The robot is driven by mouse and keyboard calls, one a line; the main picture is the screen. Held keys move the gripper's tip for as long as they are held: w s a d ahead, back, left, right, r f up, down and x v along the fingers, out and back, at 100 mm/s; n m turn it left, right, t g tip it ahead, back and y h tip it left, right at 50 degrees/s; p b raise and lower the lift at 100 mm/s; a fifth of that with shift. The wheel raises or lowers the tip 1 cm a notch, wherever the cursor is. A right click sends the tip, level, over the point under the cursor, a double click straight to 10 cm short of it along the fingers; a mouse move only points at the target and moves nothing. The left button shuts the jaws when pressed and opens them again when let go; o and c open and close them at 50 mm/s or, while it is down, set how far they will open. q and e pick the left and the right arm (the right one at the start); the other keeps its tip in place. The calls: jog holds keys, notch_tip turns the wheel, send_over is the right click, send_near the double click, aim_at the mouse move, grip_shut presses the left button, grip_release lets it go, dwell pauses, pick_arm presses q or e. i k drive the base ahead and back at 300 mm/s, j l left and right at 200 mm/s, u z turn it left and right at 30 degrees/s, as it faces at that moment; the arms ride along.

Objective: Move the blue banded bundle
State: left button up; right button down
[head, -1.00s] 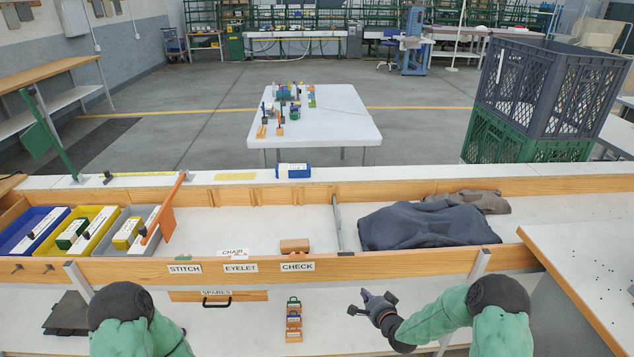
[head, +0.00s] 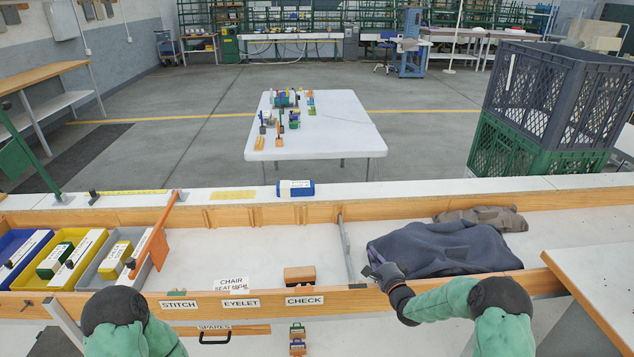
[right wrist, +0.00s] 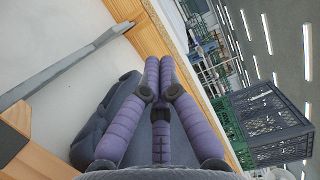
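A blue bundle with a white band (head: 295,188) lies on the white ledge behind the long wooden-sided tray. My right gripper (head: 376,257) is over the front part of the tray, at the left edge of the dark blue cloth, well short of the bundle and to its right. My left gripper is out of view; only part of my left arm shows at the lower left.
The dark cloth (head: 445,249) fills the tray's right part, beside a grey divider (head: 345,250). A brown block (head: 300,276) stands left of it. An orange paddle (head: 155,238) rises near the bins at left. Stacked crates (head: 545,100) stand behind right.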

aim_at(284, 188)
jog(key=i+j, duration=0.2)
jog(key=i, duration=0.3)
jog(key=i+j, duration=0.15)
jog(key=i, duration=0.35)
